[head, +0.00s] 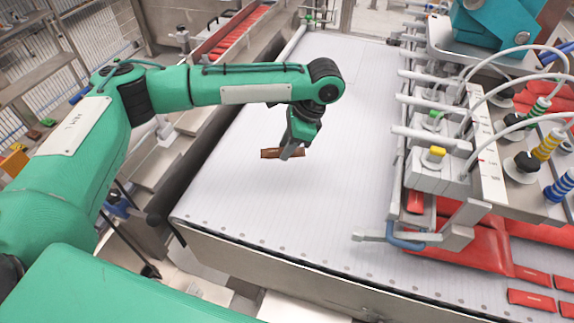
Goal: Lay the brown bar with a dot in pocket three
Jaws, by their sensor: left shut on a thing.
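A brown bar (270,154) is in my left gripper (290,152), over the pale conveyor belt (340,85). No pocket marked three can be made out. My right gripper is not in view.
A vacuum picker with grey arms (430,140) and hoses stands over the belt's right side. Red packs (530,297) lie at the lower right. A red-filled channel (235,35) runs along the back left. The belt's middle is clear.

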